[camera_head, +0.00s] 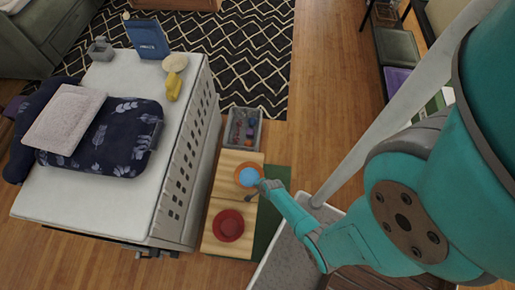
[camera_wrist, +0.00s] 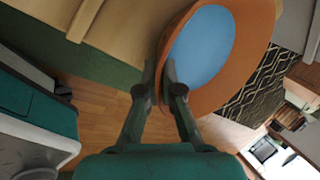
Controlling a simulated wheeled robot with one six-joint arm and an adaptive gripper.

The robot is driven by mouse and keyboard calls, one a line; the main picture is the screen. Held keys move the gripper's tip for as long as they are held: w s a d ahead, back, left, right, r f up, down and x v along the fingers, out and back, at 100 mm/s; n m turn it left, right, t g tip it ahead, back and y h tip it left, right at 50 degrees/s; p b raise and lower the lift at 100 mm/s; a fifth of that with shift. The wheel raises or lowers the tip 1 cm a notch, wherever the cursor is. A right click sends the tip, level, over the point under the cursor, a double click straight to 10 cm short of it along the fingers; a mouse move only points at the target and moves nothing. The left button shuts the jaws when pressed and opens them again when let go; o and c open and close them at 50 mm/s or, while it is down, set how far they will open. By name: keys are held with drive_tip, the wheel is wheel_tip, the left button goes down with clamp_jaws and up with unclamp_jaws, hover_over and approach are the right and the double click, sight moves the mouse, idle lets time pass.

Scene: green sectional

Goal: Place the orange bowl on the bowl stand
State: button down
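The orange bowl (camera_head: 241,183) has a light blue inside and shows over the far end of a low wooden table (camera_head: 226,192). In the wrist view the orange bowl (camera_wrist: 258,45) is large and tilted, with floor and rug behind it. My gripper (camera_head: 264,186) is at the bowl's near right rim. In the wrist view the fingers of my gripper (camera_wrist: 161,68) are close together with the rim between them, and the bowl looks held clear of the table. A round red dish-like object (camera_head: 228,225) sits on the same table; I cannot tell whether it is the bowl stand.
A grey bin (camera_head: 242,128) with small items stands beyond the low table. A large white table (camera_head: 95,203) at left bears a dark patterned cushion (camera_head: 105,140), a blue box (camera_head: 147,38), a pale bowl (camera_head: 175,62) and a yellow object (camera_head: 173,86).

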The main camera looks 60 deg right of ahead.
drive_tip(key=shift+f, duration=0.4)
drive_tip(key=shift+f, duration=0.1)
drive_tip(key=c, duration=1.3)
unclamp_jaws()
drive_tip(key=s+a+r+n+t, duration=0.1)
drive_tip(key=s+a+r+n, duration=0.3)
drive_tip(key=r, duration=0.6)
drive_tip(key=s+a+r+n+t, duration=0.1)
drive_tip(key=s+a+r+n, duration=0.1)
drive_tip(key=s+a+r, duration=0.5)
drive_tip(key=s+a+r+n+t, duration=0.2)
drive_tip(key=r+n, duration=0.3)
drive_tip(key=r, duration=0.8)
drive_tip(key=s+a+r+n+t+y, duration=0.1)
drive_tip(key=r+n, duration=0.5)
drive_tip(key=r, duration=0.8)
drive_tip(key=s+a+r+n+t+y, duration=0.1)
drive_tip(key=s+a+r+n+t, duration=0.2)
drive_tip(key=r, duration=1)
drive_tip(key=shift+a+r+n+t, duration=0.2)
drive_tip(key=shift+n+t, duration=0.25)
drive_tip(key=shift+n, duration=0.2)
drive_tip(key=shift+a+r+n+t, duration=0.1)
drive_tip(key=shift+r+n+t, duration=0.05)
drive_tip(key=shift+n+t, duration=0.4)
